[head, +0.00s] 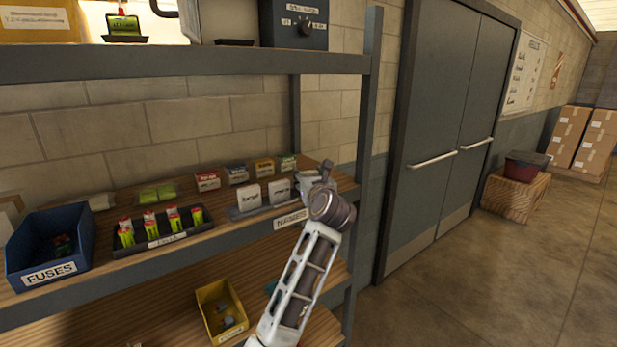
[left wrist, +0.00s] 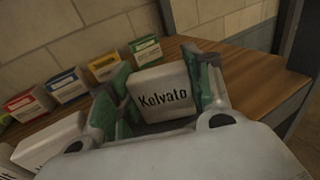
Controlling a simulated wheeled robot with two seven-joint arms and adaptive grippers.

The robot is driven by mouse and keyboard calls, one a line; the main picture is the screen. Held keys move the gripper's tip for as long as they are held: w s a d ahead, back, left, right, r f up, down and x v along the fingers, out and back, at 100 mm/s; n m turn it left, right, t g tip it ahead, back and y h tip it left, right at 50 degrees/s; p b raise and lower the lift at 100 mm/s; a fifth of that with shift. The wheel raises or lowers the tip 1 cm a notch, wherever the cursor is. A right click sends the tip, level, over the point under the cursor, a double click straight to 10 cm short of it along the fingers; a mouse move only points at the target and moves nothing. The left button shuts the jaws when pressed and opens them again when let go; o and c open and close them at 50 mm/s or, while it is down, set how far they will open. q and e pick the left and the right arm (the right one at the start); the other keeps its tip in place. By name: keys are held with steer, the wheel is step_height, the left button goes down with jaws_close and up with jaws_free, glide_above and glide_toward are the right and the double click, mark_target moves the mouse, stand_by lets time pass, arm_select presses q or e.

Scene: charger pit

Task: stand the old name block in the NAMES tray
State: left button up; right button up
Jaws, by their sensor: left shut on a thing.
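A white name block (left wrist: 164,92) reading "Kelvato" sits between the green-padded fingers of my left gripper (left wrist: 160,98), which is shut on it. In the head view my left gripper (head: 318,180) is at the right end of the middle shelf, and its block is mostly hidden there. The grey NAMES tray (head: 262,212) lies on this shelf, just left of the gripper. Two white name blocks (head: 250,197) stand in it. One white block (left wrist: 48,142) also shows at lower left in the left wrist view. My right gripper is not in view.
Several small coloured boxes (head: 207,181) stand in a row behind the tray. A black tray (head: 153,242) of green-and-red cells and a blue FUSES bin (head: 47,247) are to the left. A shelf post (head: 366,120) rises at the right; the upper shelf (head: 180,62) hangs above.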

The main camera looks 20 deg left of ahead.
arm_select(q)
steer(key=shift+f, duration=0.15)
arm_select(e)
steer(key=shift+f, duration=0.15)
arm_select(q)
steer(key=o, duration=0.7)
steer(key=shift+r, duration=0.2)
